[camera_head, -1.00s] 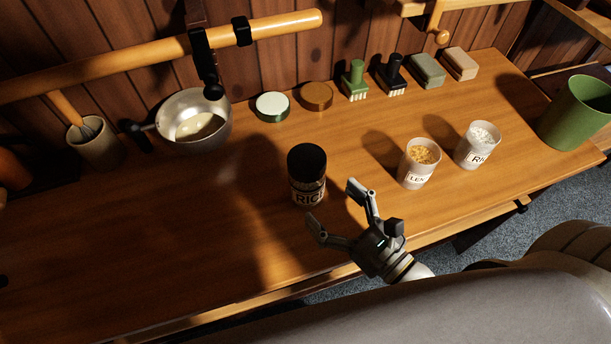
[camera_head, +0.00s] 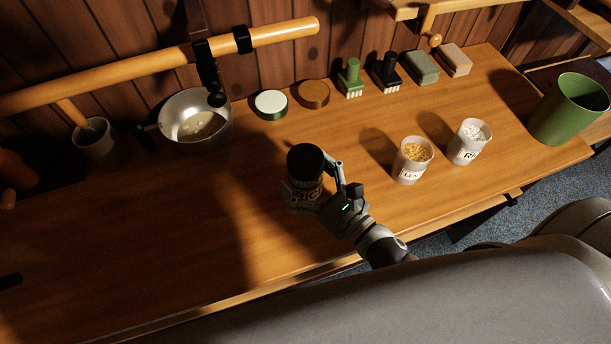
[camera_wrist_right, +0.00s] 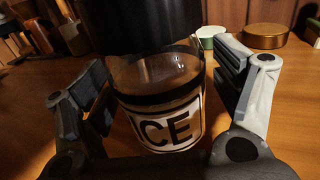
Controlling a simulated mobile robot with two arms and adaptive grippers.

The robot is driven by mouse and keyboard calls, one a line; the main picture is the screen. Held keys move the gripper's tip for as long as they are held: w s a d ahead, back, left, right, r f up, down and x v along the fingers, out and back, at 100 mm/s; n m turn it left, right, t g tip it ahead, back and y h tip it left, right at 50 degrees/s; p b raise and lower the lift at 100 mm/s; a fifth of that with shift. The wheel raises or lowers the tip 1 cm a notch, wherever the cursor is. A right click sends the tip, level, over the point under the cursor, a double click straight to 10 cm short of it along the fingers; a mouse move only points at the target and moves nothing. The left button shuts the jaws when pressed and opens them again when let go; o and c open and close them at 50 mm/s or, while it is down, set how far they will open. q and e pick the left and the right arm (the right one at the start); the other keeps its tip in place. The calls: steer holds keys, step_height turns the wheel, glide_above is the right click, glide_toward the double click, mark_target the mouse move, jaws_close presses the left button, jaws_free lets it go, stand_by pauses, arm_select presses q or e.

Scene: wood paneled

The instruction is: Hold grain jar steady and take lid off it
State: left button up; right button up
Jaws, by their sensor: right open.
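The grain jar (camera_head: 306,190) stands upright on the wooden counter, clear-walled with a label partly reading "RIC". Its black lid (camera_head: 306,160) sits on top. In the right wrist view the jar (camera_wrist_right: 160,75) fills the middle, with the label letters "CE" showing and the lid (camera_wrist_right: 145,22) above. My right gripper (camera_head: 312,174) is open around the jar's body below the lid, one finger on each side. In the right wrist view my right gripper (camera_wrist_right: 162,75) shows a gap beside the jar on the right; contact on the left is unclear. My left gripper is not in view.
A metal bowl (camera_head: 180,125) stands behind to the left. A green-edged lid (camera_head: 271,104), a brown lid (camera_head: 313,94) and brushes (camera_head: 350,78) line the back. A lentil cup (camera_head: 410,172) and another cup (camera_head: 468,142) stand right of the jar. The counter left of the jar is clear.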

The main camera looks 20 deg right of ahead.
steer(key=shift+r, duration=0.1)
steer(key=c, duration=1.4)
steer(key=shift+o, duration=0.2)
